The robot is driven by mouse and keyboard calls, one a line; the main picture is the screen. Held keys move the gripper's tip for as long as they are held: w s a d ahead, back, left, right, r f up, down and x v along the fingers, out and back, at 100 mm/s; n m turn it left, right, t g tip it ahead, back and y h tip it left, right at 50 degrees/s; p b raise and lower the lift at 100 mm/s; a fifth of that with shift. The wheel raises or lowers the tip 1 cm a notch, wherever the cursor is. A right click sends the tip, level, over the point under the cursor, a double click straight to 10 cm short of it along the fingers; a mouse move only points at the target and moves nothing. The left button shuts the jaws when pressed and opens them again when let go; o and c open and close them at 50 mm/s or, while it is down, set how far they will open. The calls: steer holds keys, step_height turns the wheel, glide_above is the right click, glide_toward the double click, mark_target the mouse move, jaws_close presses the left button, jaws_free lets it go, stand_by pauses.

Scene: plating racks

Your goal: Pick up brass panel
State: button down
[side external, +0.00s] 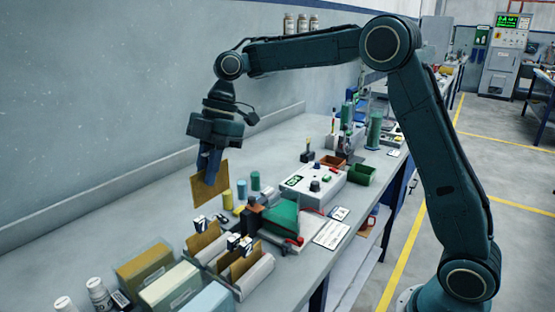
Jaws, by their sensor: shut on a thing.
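A flat brass panel (210,187) hangs upright from my gripper (208,170) in the side external view. My gripper points down and is shut on the panel's upper part, hiding some of it. The panel appears held above the bench, to the left of several small cylinders. More brass-coloured panels (203,238) stand in a rack with white holders and black clips nearer the camera. Another brass-coloured panel (240,262) stands in the rack beside it.
Boxes, one with a brown top (143,263), and white bottles (98,293) stand at the near end. The bench (110,222) is clear on the left by the wall.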

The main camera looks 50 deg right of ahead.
steer(key=shift+r, duration=1.1)
steer(key=s+d+f, duration=0.1)
steer(key=d+f, duration=0.2)
steer(key=d, duration=0.7)
steer(key=s+d+f, duration=0.1)
steer(key=d+f, duration=0.3)
steer(key=d, duration=0.6)
steer(key=shift+w+f, duration=0.1)
steer(key=shift+f, duration=0.25)
